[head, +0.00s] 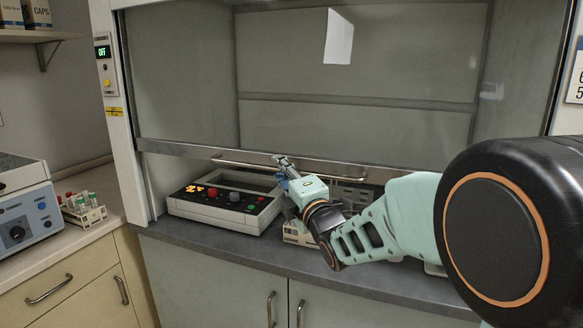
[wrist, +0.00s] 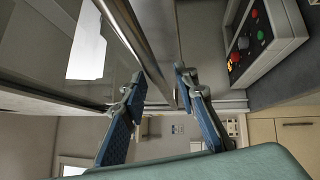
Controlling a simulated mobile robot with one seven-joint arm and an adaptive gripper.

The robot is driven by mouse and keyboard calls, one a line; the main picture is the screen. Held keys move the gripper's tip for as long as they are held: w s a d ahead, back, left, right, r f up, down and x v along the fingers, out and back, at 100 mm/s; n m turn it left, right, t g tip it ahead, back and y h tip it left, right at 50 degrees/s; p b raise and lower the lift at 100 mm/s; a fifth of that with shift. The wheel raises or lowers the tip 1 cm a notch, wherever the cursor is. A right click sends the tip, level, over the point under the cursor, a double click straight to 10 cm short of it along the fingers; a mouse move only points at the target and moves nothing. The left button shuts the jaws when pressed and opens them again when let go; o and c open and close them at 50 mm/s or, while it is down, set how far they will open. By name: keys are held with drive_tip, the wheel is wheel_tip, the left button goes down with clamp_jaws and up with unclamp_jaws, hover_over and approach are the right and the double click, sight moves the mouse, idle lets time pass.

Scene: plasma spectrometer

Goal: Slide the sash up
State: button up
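The fume hood sash (head: 350,125) is a large glass pane with a metal bottom rail (head: 180,149), standing low above the worktop. A thin horizontal handle bar (head: 235,161) runs along the rail. My gripper (head: 284,163) is at the middle of this handle in the head view, partly covering it. In the wrist view, my gripper (wrist: 160,76) has its two blue-padded fingers apart. A metal bar of the sash (wrist: 133,35) runs down the picture between the fingertips. I cannot tell whether either finger touches it.
A control box with coloured buttons (head: 225,201) sits on the hood worktop (head: 190,229), left of my gripper. A rack (head: 296,235) is partly hidden behind my wrist. A side counter at left holds a blue-panelled instrument (head: 25,215) and a tube rack (head: 83,212).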

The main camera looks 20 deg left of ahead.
drive_tip(key=shift+w+a+r, duration=0.1)
drive_tip(key=shift+w+a, duration=0.25)
drive_tip(key=shift+w, duration=0.05)
clamp_jaws()
